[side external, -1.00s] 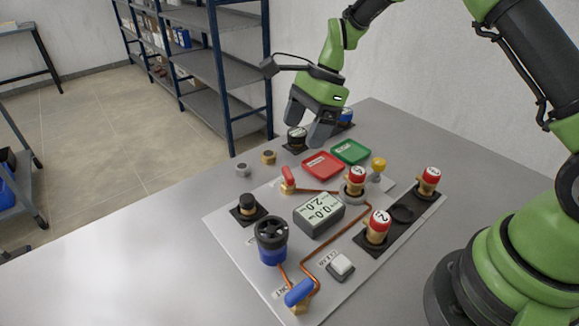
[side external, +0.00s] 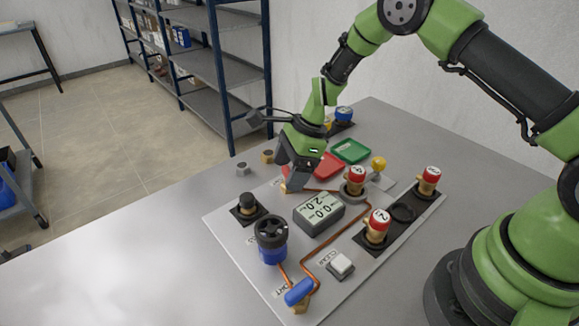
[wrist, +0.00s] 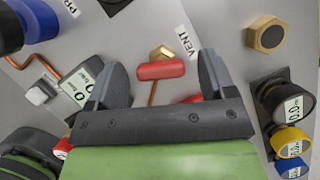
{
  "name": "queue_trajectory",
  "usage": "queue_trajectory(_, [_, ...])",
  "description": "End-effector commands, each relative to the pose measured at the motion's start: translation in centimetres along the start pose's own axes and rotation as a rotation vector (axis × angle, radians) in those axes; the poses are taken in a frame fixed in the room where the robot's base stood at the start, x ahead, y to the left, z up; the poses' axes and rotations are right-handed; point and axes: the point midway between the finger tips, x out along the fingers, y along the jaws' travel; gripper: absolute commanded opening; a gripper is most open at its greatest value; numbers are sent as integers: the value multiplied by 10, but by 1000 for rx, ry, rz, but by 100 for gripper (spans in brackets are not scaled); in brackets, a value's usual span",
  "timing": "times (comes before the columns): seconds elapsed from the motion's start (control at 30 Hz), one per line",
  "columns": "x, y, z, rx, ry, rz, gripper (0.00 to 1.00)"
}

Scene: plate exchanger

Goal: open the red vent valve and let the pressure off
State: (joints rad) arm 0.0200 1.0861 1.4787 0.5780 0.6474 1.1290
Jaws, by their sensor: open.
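The red vent valve handle (wrist: 162,70) lies beside the VENT label on a brass fitting (wrist: 161,52) in the wrist view. My gripper (side external: 292,184) is open and low over the panel at the valve. In the wrist view one finger stands to each side of the red handle, with a gap on both sides. In the side view my fingers hide most of the valve. A digital gauge (side external: 318,212) shows two upside-down lines of figures, which look like 0.0 and 2.0.
Near the valve are a black knob (side external: 247,203), a red tray (side external: 329,165), a green tray (side external: 351,151) and a red-capped fitting (side external: 356,178). A blue valve handle (side external: 299,291) and a black-and-blue knob (side external: 271,240) stand at the panel's front. The table's left part is clear.

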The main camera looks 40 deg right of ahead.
Motion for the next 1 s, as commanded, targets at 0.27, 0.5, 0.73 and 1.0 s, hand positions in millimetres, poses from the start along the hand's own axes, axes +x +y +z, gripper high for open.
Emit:
queue_trajectory(0.27, [0, 0, 0, 0, 0, 0, 51])
queue_trajectory(0.5, [0, 0, 0, -15, 0, 6, 27])
queue_trajectory(0.73, [0, -2, 0, -243, 0, 101, 27])
queue_trajectory(1.0, [0, -1, 0, -369, 1, 154, 27])
